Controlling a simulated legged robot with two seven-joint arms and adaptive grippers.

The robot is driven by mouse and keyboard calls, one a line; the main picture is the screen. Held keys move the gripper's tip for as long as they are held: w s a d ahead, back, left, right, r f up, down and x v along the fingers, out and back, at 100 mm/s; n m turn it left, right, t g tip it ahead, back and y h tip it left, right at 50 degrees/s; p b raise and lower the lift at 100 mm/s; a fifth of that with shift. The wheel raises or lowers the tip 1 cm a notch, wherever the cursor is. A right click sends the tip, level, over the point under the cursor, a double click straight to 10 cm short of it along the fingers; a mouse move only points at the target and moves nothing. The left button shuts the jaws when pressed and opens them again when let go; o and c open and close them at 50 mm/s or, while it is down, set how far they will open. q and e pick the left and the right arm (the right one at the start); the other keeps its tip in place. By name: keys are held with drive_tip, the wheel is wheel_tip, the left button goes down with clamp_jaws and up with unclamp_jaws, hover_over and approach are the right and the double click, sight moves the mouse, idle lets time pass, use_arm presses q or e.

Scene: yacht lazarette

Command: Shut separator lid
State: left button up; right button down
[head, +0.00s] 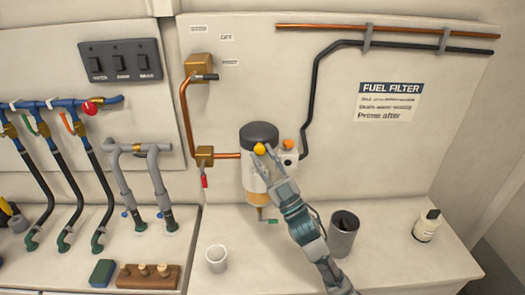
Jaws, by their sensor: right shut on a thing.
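The separator (256,186) is a pale cylinder on the back panel, with an amber lower part and a small drain below. Its dark round lid (260,132) sits on top and looks level; whether a gap is left under it is hard to tell. A yellow knob (259,148) shows at the front of the lid. My right gripper (264,153) is at the knob, shut on it, with its arm reaching up from the lower right. The gripper and arm hide part of the separator's front right side. My left gripper is out of view.
An orange knob (288,144) is just right of the gripper. A white cup (217,258), a dark grey container (343,232) and a white bottle (427,225) stand on the bench. A copper pipe (187,118) runs to the left. The bench between container and bottle is clear.

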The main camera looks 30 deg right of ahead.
drive_tip(key=shift+w+f, duration=0.15)
drive_tip(key=shift+f, duration=0.6)
drive_tip(key=c, duration=1.2)
unclamp_jaws()
drive_tip(key=shift+o, duration=0.2)
drive_tip(key=shift+d, duration=0.15)
drive_tip(key=v, duration=1.2)
